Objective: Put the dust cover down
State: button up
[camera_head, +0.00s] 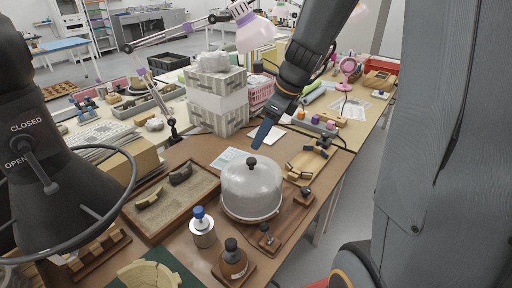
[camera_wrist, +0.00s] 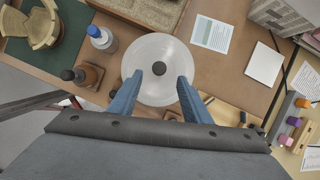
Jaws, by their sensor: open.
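The dust cover (camera_head: 252,188) is a clear, whitish dome with a dark round knob on top. It stands upright on a round base on the brown table. In the wrist view the dust cover (camera_wrist: 158,52) is seen from above, with its dark knob ahead of and between the finger lines. My gripper (camera_head: 262,135) is above the cover in the head view. In the wrist view my gripper (camera_wrist: 158,85) has its two blue fingers spread apart with nothing between them. The fingertips look apart from the knob.
A sand tray (camera_head: 172,200) with dark sherds lies left of the cover. A blue-capped bottle (camera_head: 202,228) and a dark-capped bottle (camera_head: 232,262) stand in front. Small wooden stands (camera_head: 270,238) sit close on the right. A lamp and stacked boxes (camera_head: 217,98) are behind.

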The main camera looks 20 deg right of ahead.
jog(key=s+a+f+n+h, duration=0.1)
jog(key=s+f+n, duration=0.2)
jog(key=s+n, duration=0.4)
jog(key=s+a+f+n+g+h, duration=0.1)
jog(key=s+n, duration=0.6)
jog(key=n, duration=1.2)
jog(key=shift+s+a+f+h, duration=0.4)
jog(key=shift+f+h, duration=0.3)
jog(key=shift+f, duration=0.45)
jog(key=shift+w, duration=0.1)
jog(key=shift+c, duration=0.4)
